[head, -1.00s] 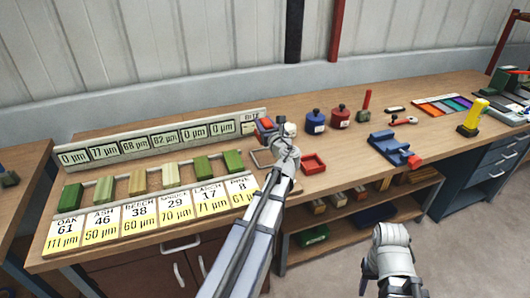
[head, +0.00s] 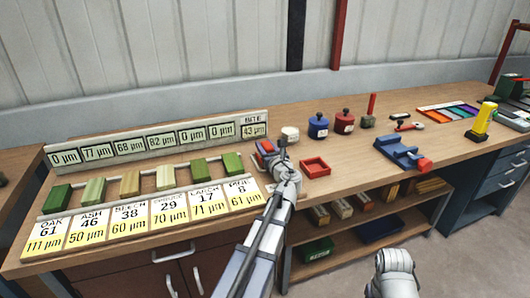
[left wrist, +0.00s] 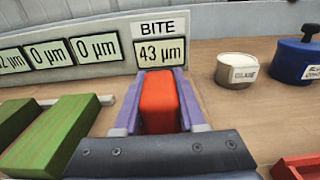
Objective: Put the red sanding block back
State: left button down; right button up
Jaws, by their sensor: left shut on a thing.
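The red sanding block (left wrist: 160,104) is held between the purple fingers of my left gripper (left wrist: 158,90), which is shut on it. In the head view the block (head: 267,146) is partly hidden by my left gripper (head: 266,150), which is over the bench just in front of the BITE display (head: 254,128), reading 43 µm. Whether the block touches the bench is unclear. A red open tray (head: 315,167) lies just right of the gripper. My right gripper is not in view; only part of my right arm shows at the bottom.
Several green and tan wood blocks (head: 131,182) stand in a row at left, behind number cards. A white pot (head: 290,133), a blue pot (head: 318,126) and a red pot (head: 344,122) stand behind the tray. A blue fixture (head: 400,152) lies to the right.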

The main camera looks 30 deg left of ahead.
pick_arm(q)
jog(key=shift+f, duration=0.15)
jog(key=shift+c, duration=2.4)
grip_release()
jog(key=v, duration=1.2)
